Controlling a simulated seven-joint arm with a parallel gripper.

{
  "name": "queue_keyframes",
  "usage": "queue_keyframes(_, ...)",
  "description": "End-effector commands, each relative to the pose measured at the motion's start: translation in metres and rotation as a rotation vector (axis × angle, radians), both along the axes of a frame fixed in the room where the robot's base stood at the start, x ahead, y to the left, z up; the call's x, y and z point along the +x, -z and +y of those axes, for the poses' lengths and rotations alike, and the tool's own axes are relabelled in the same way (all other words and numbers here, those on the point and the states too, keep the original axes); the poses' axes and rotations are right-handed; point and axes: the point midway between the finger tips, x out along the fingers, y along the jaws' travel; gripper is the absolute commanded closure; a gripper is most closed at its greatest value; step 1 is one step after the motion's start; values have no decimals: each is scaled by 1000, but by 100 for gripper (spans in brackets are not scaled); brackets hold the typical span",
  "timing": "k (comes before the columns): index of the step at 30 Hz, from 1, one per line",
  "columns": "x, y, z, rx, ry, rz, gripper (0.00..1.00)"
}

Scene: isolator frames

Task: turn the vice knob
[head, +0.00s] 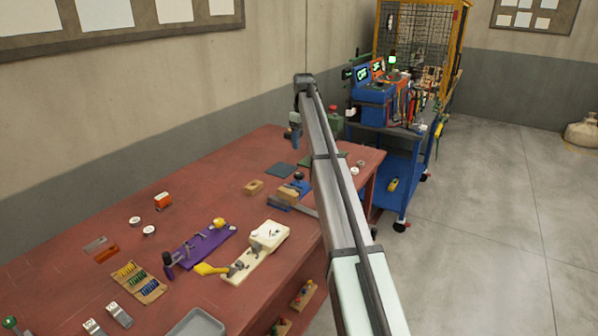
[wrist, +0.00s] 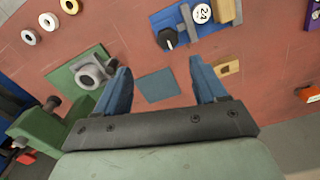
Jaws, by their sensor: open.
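A blue vice-like fixture (wrist: 200,28) shows at the top of the wrist view, with a wooden block (wrist: 226,10) at its right. A black knob (wrist: 167,38) on a short shaft sticks out at its left, and a white numbered disc sits on top. I take this as the vice and its knob. In the head view the fixture (head: 298,185) lies on the bench left of my arm, the knob too small to make out. My gripper (wrist: 157,68) is open and empty, above the bench and apart from the knob, which lies beyond the fingertips. It also shows in the head view (head: 295,136).
Between the fingers lies a flat blue-grey square (wrist: 158,85). Left of it are a green plate with a grey round fitting (wrist: 92,75) and a bulky green machine (wrist: 45,130). A small wooden block (wrist: 228,68) lies right of the fingers. The red-brown bench (head: 215,180) holds scattered items.

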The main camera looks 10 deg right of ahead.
Motion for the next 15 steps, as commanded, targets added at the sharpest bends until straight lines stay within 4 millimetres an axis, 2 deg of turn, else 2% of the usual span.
queue_keyframes(3,2,-6,15,5,-19,-3,29)
queue_keyframes(7,1,1,18,6,-22,-2,29)
queue_keyframes(15,1,43,17,6,-21,-2,29)
